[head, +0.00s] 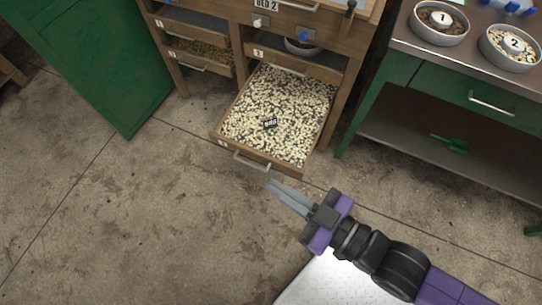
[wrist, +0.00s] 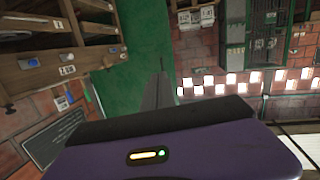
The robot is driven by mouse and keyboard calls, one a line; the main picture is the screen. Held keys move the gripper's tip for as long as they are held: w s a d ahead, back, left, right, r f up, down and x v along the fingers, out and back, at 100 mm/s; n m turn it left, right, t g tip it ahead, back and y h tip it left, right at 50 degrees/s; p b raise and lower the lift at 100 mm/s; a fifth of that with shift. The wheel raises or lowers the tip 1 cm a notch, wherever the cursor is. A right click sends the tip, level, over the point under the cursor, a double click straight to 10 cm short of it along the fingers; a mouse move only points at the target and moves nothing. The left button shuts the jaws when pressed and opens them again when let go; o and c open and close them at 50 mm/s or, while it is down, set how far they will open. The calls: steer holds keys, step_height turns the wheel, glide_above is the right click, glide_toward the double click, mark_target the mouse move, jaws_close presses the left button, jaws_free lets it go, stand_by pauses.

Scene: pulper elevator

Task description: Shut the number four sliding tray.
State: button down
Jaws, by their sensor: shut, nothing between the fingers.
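The open sliding tray (head: 222,132), a wooden drawer full of pale beans, sticks out from the lower right of the wooden cabinet (head: 242,45) in the head view. A metal bar handle (head: 252,161) is on its front, and a small dark tag (head: 270,123) lies on the beans. The number on its front is too small to read surely. My gripper (head: 272,186) is shut and empty, its fingertips just in front of and below the tray's front, apart from the handle. In the wrist view the shut fingers (wrist: 158,92) point toward a green panel; the tray does not show there.
A green door (head: 85,60) stands at the left. A green bench (head: 400,75) with bowls numbered 1 (head: 440,22) and 2 (head: 510,48) stands at the right, close to the tray's side. Concrete floor (head: 130,220) is clear in front and left.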

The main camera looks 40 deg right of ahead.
steer(key=w+a+f+n+g+h+b, duration=0.1)
steer(key=w+a+f+n+g+b, duration=0.1)
steer(key=w+f+n, duration=0.5)
steer(key=w+a+f+n+g+h+b, duration=0.1)
steer(key=w+a+f+n+g, duration=0.3)
steer(key=f, duration=0.7)
steer(key=w+a+f+n+g+h+b, duration=0.1)
steer(key=w+f+n+b, duration=0.1)
steer(key=w+f, duration=0.55)
steer(key=n+g+h, duration=0.6)
steer(key=n+h, duration=0.1)
glide_toward(276, 164)
steer(key=s+a+r, duration=0.3)
steer(key=a, duration=0.4)
steer(key=b+x, duration=0.1)
steer(key=x, duration=0.3)
steer(key=d+r+b+x, duration=0.1)
steer(key=x, duration=0.3)
steer(key=b+x, duration=0.1)
steer(key=x, duration=0.3)
steer(key=shift+w+d+r, duration=0.15)
steer(key=shift+w+d, duration=0.3)
steer(key=shift+d, duration=0.05)
steer(key=shift+w+d, duration=0.15)
steer(key=shift+d, duration=0.35)
steer(key=shift+r, duration=0.1)
